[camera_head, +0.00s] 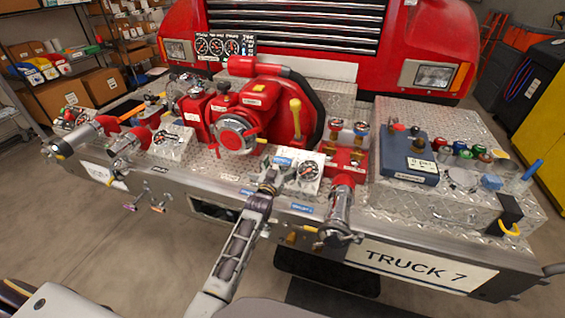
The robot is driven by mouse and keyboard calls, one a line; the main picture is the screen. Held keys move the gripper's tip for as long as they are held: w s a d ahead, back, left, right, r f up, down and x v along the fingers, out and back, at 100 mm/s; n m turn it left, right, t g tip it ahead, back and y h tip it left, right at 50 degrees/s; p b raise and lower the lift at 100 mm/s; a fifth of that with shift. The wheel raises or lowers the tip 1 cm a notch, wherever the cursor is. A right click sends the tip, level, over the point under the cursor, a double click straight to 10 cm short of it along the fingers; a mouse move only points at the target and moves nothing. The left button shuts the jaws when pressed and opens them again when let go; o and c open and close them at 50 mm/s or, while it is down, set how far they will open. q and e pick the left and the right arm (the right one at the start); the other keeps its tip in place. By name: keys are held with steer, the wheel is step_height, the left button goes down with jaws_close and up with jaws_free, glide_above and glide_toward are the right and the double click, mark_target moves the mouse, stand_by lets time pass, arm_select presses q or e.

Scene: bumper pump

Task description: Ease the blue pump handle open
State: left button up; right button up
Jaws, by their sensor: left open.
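A small blue handle-like piece (283,161) shows just beyond my left gripper, beside a white-plated gauge (308,171) on the diamond-plate bumper. My left gripper (271,175) reaches up from the bottom and is open, with its tips close to this blue piece. I cannot tell whether they touch it, and the gripper hides part of the area. A separate blue lever (533,169) stands tilted at the far right of the bumper, well away from the gripper. My right gripper is not in view.
A red pump (262,110) with a yellow lever (296,115) rises behind the gripper. A metal outlet (339,215) juts forward to its right. A blue box (408,160) and several coloured caps sit farther right. Floor in front of the bumper's left side is clear.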

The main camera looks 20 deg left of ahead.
arm_select(q)
steer(key=shift+w, duration=0.95)
steer(key=c, duration=1.5)
steer(key=shift+o, duration=0.2)
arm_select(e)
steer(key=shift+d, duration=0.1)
arm_select(q)
steer(key=shift+r, duration=0.15)
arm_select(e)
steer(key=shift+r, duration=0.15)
